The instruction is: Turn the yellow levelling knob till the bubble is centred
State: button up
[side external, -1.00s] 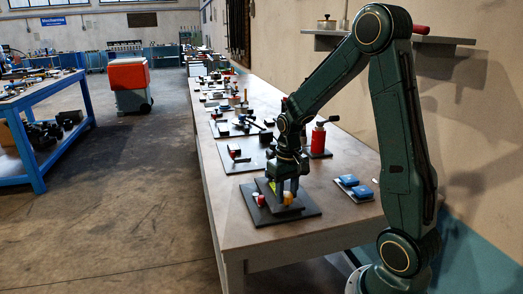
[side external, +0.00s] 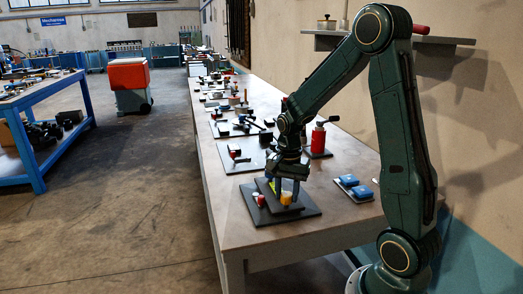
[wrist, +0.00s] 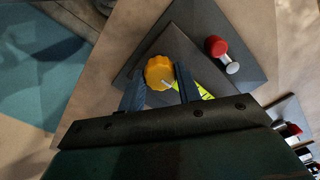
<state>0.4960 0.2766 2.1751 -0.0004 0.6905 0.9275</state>
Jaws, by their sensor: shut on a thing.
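The yellow levelling knob (wrist: 159,72) has a scalloped rim and sits on a dark plate between my two fingers. My gripper (wrist: 160,87) is shut on it, pointing down, with a finger on each side. In the side external view, the knob (side external: 286,198) shows below my fingers (side external: 286,190). A yellow-green bubble vial (wrist: 206,93) shows just right of the right finger in the wrist view. It is partly hidden by my gripper, and I cannot make out the bubble.
Blue blocks (side external: 354,187) lie to the right on the bench (side external: 235,222). A red cylinder (side external: 318,140) and several fixtures stand behind.

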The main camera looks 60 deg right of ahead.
aim_at(287, 194)
jog(key=shift+m, duration=1.1)
jog(key=o, duration=1)
jog(key=shift+c, duration=0.2)
notch_tip(287, 194, up, 14)
